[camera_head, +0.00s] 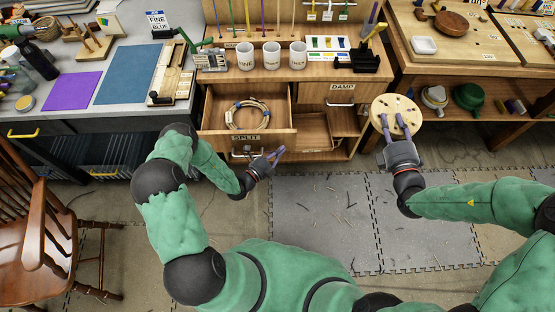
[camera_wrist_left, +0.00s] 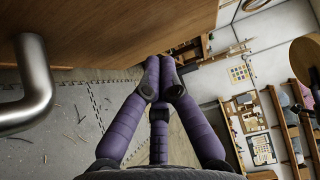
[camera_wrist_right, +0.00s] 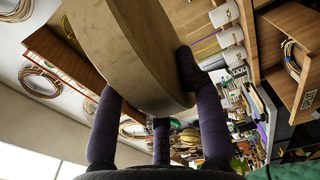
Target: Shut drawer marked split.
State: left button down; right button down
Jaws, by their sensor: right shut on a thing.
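The drawer marked SPLIT (camera_head: 220,139) is pulled open below the wooden bench, with a coil of cane (camera_head: 247,116) inside. Its metal handle (camera_head: 240,154) is on the front, and shows at the left of the left wrist view (camera_wrist_left: 36,85). My left gripper (camera_head: 279,154) is just in front of the drawer's right end, its fingertips together and empty in the left wrist view (camera_wrist_left: 163,77), apart from the handle. My right gripper (camera_head: 393,127) is shut on a round pale wooden disc with holes (camera_head: 397,108), held up right of the bench; it fills the right wrist view's top (camera_wrist_right: 130,45).
Beside the open drawer is a DAMP drawer (camera_head: 325,92) and open compartments (camera_head: 314,130) below it. Mugs (camera_head: 271,57) stand on the bench top. A wooden chair (camera_head: 40,235) is at left.

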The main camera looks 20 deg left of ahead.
pick_arm(q)
jog(key=shift+w+a, duration=0.1)
jog(key=shift+w, duration=0.3)
jog(key=shift+w, duration=0.1)
pick_arm(e)
jog(key=shift+f, duration=0.1)
